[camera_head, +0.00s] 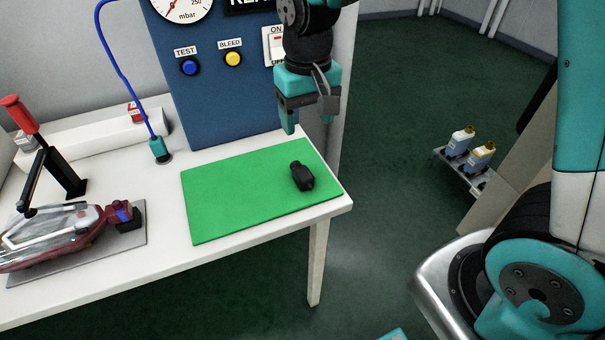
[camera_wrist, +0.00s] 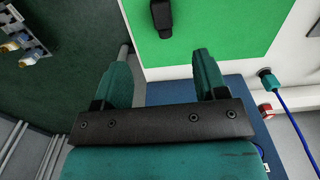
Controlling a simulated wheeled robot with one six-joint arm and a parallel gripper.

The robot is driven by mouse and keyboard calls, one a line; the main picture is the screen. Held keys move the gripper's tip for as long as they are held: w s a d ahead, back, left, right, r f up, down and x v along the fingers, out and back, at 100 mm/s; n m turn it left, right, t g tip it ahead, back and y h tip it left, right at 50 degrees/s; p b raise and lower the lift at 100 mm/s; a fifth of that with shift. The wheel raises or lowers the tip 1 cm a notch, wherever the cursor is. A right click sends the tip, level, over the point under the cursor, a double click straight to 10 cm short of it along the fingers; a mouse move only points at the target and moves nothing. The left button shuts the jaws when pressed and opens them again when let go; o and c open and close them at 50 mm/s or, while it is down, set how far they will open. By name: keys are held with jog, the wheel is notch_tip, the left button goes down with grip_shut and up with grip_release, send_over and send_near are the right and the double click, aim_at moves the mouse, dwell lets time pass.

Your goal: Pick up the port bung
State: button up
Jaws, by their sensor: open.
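The port bung (camera_head: 302,176) is a small black piece lying on the green mat (camera_head: 225,205), near the mat's right end. In the wrist view the bung (camera_wrist: 161,18) shows at the top edge, partly cut off, ahead of the fingertips. My gripper (camera_head: 303,118) is teal and points down above the back edge of the table, behind and above the bung. In the wrist view the two fingers (camera_wrist: 162,70) are spread apart with nothing between them.
A blue test panel (camera_head: 215,100) with gauge and buttons stands behind the mat. A blue hose ends at a teal connector (camera_head: 160,150) left of the mat. A red tail lamp (camera_head: 60,235) sits in a clamp fixture at left. The mat around the bung is clear.

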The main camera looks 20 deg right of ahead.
send_near(306, 176)
notch_tip(306, 176, down, 5)
jog(key=shift+s+f, duration=0.15)
jog(key=shift+f, duration=0.05)
notch_tip(306, 176, down, 5)
jog(key=shift+f, duration=0.15)
jog(key=c, duration=1.1)
